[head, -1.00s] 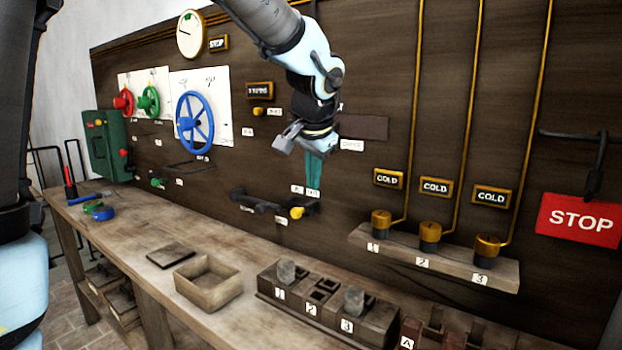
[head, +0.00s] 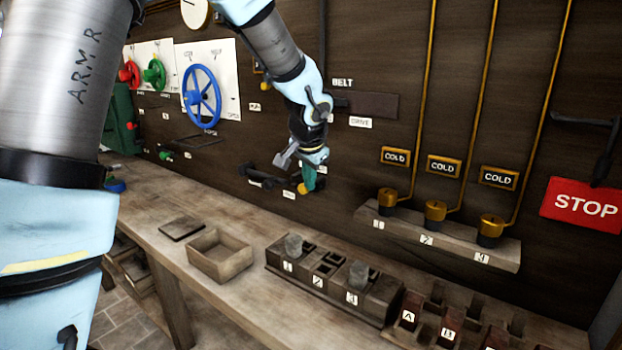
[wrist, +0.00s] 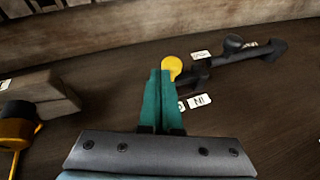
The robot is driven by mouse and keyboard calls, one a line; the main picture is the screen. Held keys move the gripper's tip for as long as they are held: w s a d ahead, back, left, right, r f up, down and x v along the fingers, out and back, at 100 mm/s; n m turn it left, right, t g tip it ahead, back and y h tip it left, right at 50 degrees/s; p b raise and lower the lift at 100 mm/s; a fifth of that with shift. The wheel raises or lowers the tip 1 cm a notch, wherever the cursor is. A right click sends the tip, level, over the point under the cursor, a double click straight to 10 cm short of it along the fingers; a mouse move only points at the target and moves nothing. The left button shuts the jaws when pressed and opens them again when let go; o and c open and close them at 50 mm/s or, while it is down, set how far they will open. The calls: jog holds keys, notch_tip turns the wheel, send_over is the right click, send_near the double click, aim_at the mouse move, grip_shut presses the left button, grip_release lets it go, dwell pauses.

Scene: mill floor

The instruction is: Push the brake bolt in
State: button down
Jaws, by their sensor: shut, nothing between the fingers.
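The brake bolt is a dark bar (head: 268,183) low on the dark wall panel, with a yellow knob (head: 302,188) at its right end. In the wrist view the bar (wrist: 232,56) runs up to the right from the yellow knob (wrist: 172,65). My gripper (head: 309,182) is beside the knob, its teal fingers pressed together and empty. In the wrist view the fingertips (wrist: 161,73) end right at the knob's lower left edge; I cannot tell whether they touch it. Small white labels (wrist: 199,100) sit by the bolt, one partly hidden by the fingers.
The wooden bench (head: 190,262) runs below, with an open wooden box (head: 220,260) and a block rack (head: 330,285). A shelf (head: 450,245) with brass-topped fittings juts out to the right. A blue wheel (head: 201,97) is at left, a red STOP sign (head: 585,204) at far right.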

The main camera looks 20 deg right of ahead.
jog(key=w+a, duration=0.1)
jog(key=w, duration=0.1)
jog(key=w+a+p, duration=0.1)
jog(key=w, duration=0.1)
jog(key=shift+a+p, duration=0.1)
jog(key=shift+p, duration=0.2)
